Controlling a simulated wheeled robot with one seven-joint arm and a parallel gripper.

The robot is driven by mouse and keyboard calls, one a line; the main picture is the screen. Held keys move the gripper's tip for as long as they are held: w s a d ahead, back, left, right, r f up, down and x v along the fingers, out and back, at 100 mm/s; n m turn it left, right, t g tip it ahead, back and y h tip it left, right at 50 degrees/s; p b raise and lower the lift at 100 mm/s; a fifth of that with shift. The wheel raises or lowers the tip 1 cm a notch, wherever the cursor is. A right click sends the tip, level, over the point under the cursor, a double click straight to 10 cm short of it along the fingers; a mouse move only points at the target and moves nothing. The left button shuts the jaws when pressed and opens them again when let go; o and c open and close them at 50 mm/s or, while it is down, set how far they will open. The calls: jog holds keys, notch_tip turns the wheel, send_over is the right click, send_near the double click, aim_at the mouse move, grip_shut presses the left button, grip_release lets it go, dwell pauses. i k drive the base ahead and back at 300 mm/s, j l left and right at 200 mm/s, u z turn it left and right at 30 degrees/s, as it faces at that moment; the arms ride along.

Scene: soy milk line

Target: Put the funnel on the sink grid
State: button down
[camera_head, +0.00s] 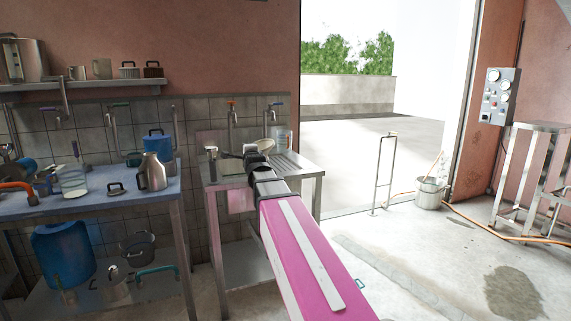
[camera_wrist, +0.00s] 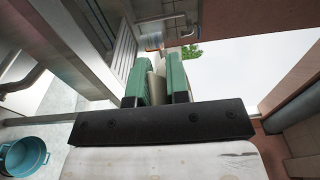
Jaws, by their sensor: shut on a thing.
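My gripper (camera_head: 257,158) is at the end of my pink arm, over the metal sink stand (camera_head: 313,171) against the tiled wall. In the wrist view its two green-padded fingers (camera_wrist: 159,82) are closed on a beige piece (camera_wrist: 157,87), which looks like part of the funnel. A pale, rounded rim of the funnel (camera_head: 266,145) shows just beyond the gripper in the head view. The ribbed sink grid (camera_head: 291,164) lies on the right part of the stand; its slats (camera_wrist: 125,47) show left of the fingers in the wrist view. My arm hides part of the stand.
A white bottle (camera_head: 281,138) stands at the back of the sink stand, near wall taps (camera_head: 232,117). The floor right of the stand is open.

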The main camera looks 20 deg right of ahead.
aim_at(281, 167)
jog(key=i+j+z, duration=0.15)
jog(key=z, duration=0.3)
jog(key=i+j+z, duration=0.1)
jog(key=z, duration=0.35)
jog(key=j+z, duration=0.45)
jog(key=i+j+z, duration=0.1)
jog(key=j, duration=0.35)
jog(key=i+j+z, duration=0.1)
jog(key=j, duration=0.8)
jog(key=i+z, duration=0.05)
